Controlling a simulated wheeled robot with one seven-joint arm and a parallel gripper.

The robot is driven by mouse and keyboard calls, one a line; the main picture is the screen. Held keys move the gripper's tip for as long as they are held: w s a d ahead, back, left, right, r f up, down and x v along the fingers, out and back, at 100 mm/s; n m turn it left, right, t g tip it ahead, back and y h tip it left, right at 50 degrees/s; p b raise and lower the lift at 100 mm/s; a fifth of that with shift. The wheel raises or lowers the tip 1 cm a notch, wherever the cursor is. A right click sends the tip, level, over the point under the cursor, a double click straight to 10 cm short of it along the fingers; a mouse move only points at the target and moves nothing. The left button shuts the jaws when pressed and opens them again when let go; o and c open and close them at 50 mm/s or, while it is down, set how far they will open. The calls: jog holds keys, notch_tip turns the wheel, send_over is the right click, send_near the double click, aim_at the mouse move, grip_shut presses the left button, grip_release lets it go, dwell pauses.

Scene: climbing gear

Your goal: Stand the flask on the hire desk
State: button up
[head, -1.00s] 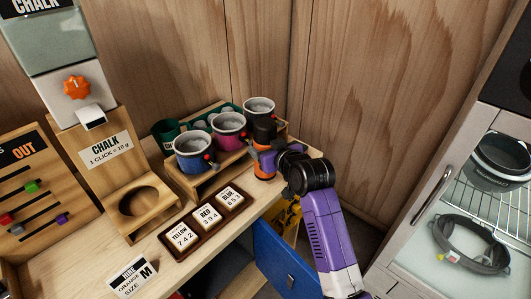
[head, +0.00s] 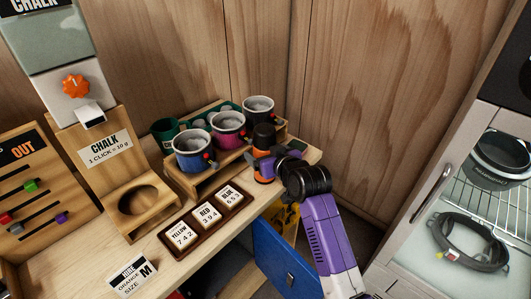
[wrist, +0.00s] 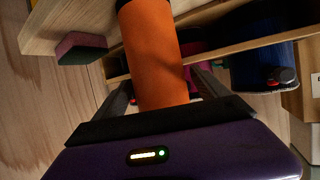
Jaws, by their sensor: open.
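The flask (head: 264,136) has an orange body and a dark top. In the head view it is upright at the right end of the hire desk (head: 218,243), beside the mug rack. My gripper (head: 266,165) is at the flask from the right and partly hides its body. In the wrist view the orange body (wrist: 155,55) lies between my open fingers (wrist: 162,92). Whether either finger touches it, and how its base meets the desk, I cannot tell.
Blue, pink and grey mugs (head: 194,150) stand in a wooden rack close to the flask's left. A small green-and-pink block (wrist: 80,48) lies at the desk's edge. A number tray (head: 204,222) lies in front. A glass-fronted cabinet (head: 440,190) stands at right.

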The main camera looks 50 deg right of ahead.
jog(key=shift+r, duration=0.2)
jog(key=shift+s+a, duration=0.1)
jog(key=shift+s, duration=0.2)
jog(key=b+v, duration=0.1)
jog(key=v, duration=1)
jog(key=s+a+f+n+t+y, duration=0.1)
jog(key=s+a+f+n, duration=0.1)
jog(key=s+a+f, duration=0.35)
jog(key=s+a+f+n+y, duration=0.25)
jog(key=s+a, duration=0.35)
jog(key=s, duration=0.4)
jog(key=s+a+r, duration=0.1)
jog(key=s+a, duration=0.3)
jog(key=s, duration=0.3)
jog(key=s+a+r+t+y, duration=0.1)
jog(key=s+a+r, duration=0.1)
jog(key=s+a, duration=0.3)
jog(key=v, duration=0.2)
jog(key=shift+s+a, duration=0.3)
jog(key=shift+s, duration=0.05)
jog(key=shift+o, duration=0.5)
